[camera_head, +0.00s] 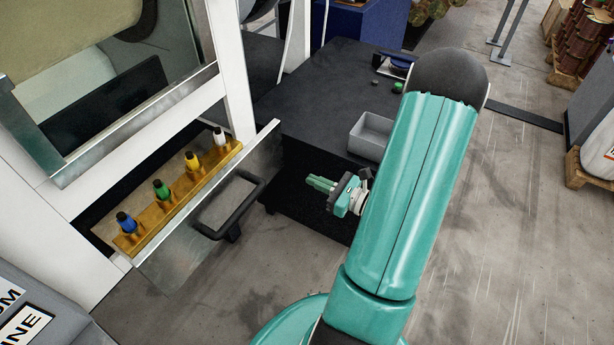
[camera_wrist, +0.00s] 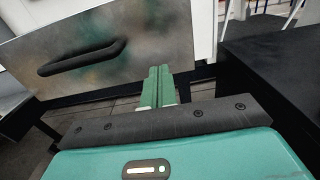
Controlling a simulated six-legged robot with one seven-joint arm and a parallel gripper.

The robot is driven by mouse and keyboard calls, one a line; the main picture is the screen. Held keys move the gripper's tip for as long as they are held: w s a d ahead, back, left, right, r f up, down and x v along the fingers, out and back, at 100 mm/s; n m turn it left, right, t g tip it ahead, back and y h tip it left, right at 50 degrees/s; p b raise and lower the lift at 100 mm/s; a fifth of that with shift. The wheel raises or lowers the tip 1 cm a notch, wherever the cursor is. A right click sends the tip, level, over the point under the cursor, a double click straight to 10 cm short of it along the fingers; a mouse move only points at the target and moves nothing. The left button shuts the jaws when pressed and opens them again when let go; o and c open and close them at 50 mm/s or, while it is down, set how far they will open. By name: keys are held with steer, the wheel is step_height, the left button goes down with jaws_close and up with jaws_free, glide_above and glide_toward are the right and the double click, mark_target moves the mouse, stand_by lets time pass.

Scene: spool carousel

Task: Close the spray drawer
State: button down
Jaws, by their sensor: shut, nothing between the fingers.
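The spray drawer (camera_head: 180,255) stands pulled out from the white machine frame in the head view. It has a metal front with a black bar handle (camera_head: 232,208). My gripper (camera_head: 317,184) is to the right of the drawer front, apart from the handle. In the wrist view the drawer front (camera_wrist: 150,50) and its handle (camera_wrist: 82,60) lie ahead and to the left of my green fingers (camera_wrist: 159,75). The fingers are together, with nothing between them.
A dark platform (camera_head: 310,90) with a grey open bin (camera_head: 372,135) lies behind my gripper. A white machine post (camera_head: 228,65) rises behind the drawer. A grey labelled box (camera_head: 35,310) is at the lower left. Bare floor lies in front of the drawer.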

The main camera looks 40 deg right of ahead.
mark_target(224, 141)
steer(key=x, duration=1.2)
steer(key=shift+w, duration=0.1)
steer(key=shift+a, duration=0.1)
steer(key=x, duration=1.8)
steer(key=shift+f, duration=0.1)
steer(key=shift+w, duration=0.25)
steer(key=shift+a, duration=0.15)
